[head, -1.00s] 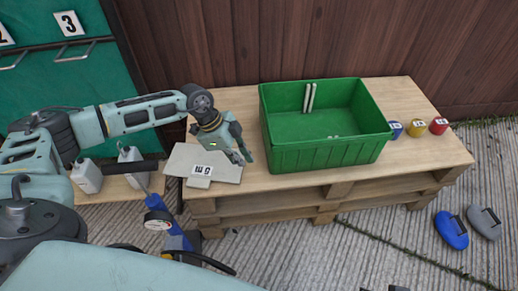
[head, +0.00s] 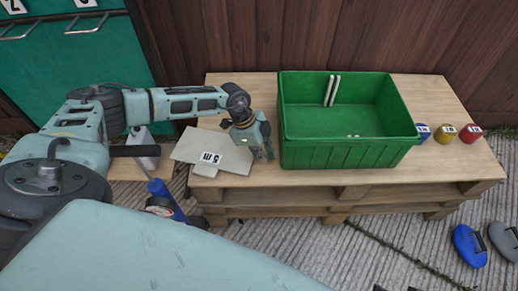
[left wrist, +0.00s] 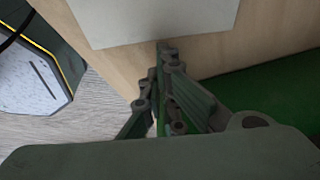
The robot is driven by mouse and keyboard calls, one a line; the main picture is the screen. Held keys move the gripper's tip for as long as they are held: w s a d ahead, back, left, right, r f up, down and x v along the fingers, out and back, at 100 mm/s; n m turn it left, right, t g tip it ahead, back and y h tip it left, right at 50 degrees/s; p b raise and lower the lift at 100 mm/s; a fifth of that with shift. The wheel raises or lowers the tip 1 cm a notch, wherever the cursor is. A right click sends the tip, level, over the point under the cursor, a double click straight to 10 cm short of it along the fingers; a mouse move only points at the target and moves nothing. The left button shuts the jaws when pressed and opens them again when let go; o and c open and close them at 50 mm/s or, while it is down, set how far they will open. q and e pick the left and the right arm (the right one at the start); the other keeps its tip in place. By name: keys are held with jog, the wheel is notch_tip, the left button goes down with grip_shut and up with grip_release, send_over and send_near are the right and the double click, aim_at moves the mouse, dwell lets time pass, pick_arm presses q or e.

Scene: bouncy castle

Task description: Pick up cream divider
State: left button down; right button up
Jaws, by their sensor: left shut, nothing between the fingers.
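A flat pale cream panel (head: 225,148), which looks like the divider, lies at the left end of the wooden pallet table (head: 235,187) in the head view. The panel also shows at the top of the left wrist view (left wrist: 150,18). My left gripper (head: 263,157) points down beside the panel's right edge, between it and the green crate. Its fingers are shut and empty, also in the left wrist view (left wrist: 165,105). My right gripper does not show.
The green crate (head: 345,157) stands close to my left gripper's right and holds two pale upright sticks (head: 332,90). A wooden wall (head: 390,40) closes the back. Blue and grey objects (head: 470,246) lie on the ground at right.

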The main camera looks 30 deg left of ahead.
pick_arm(q)
jog(key=shift+f, duration=0.2)
jog(key=shift+s+a+r+p, duration=0.1)
jog(key=shift+a+r+p, duration=0.05)
jog(key=shift+a+p, duration=0.35)
jog(key=shift+s+a+r+p, duration=0.1)
jog(key=shift+a+p, duration=0.15)
jog(key=shift+p, duration=0.3)
jog(key=shift+s+a+f, duration=0.1)
jog(key=shift+a+f, duration=0.05)
jog(key=shift+a, duration=0.05)
jog(key=shift+f, duration=0.1)
